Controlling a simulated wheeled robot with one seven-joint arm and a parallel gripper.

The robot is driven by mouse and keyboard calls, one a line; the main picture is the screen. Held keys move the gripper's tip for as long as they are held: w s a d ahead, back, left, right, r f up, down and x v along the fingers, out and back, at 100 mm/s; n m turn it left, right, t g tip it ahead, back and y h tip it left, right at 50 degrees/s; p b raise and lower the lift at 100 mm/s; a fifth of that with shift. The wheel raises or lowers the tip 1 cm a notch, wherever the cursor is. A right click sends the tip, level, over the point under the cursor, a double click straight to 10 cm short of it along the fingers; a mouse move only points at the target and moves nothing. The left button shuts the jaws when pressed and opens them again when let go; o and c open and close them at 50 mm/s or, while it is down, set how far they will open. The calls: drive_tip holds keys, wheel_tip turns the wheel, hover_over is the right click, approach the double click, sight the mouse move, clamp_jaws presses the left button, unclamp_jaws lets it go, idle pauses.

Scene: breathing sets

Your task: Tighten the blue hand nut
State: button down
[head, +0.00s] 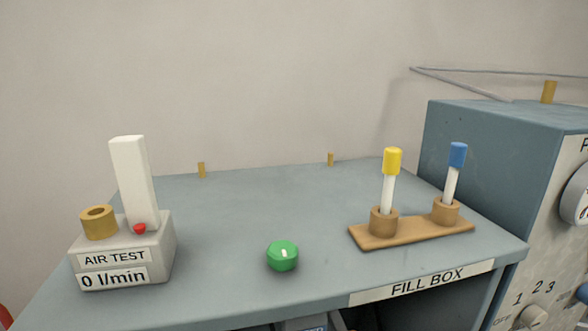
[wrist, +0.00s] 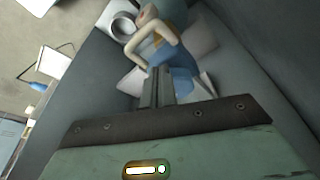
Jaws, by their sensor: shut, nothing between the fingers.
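I cannot clearly make out a blue hand nut in either view. In the head view a blue rounded part (head: 582,292) is cut off by the right edge, on the front of the blue-grey cabinet; I cannot tell what it is. In the wrist view a small blue thing (wrist: 38,87) shows at the left, and a blue and beige shape (wrist: 181,78) lies beyond the fingers, partly hidden by them. My gripper (wrist: 160,73) is shut and empty in the wrist view. It is not in the head view.
The table (head: 240,200) carries an air test block (head: 160,245) at left, a green button (head: 283,256) and a wooden rack (head: 410,228) with yellow-capped and blue-capped tubes. The cabinet (head: 490,130) stands at right. Dark grey walls (wrist: 240,60) surround my gripper.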

drive_tip(key=shift+w, duration=0.2)
drive_tip(key=shift+a+b, duration=0.25)
drive_tip(key=shift+b, duration=0.05)
drive_tip(key=shift+w+a+b, duration=0.3)
drive_tip(key=shift+a+b, duration=0.5)
drive_tip(key=shift+a, duration=0.05)
drive_tip(key=shift+w+a+b, duration=0.35)
drive_tip(key=shift+a+b, duration=0.05)
drive_tip(key=shift+b, duration=0.15)
drive_tip(key=shift+s+a, duration=0.1)
idle(0.4)
drive_tip(key=w+p+v, duration=0.1)
drive_tip(key=p+v, duration=0.2)
drive_tip(key=v, duration=0.3)
drive_tip(key=shift+s, duration=0.25)
drive_tip(key=shift+r, duration=0.15)
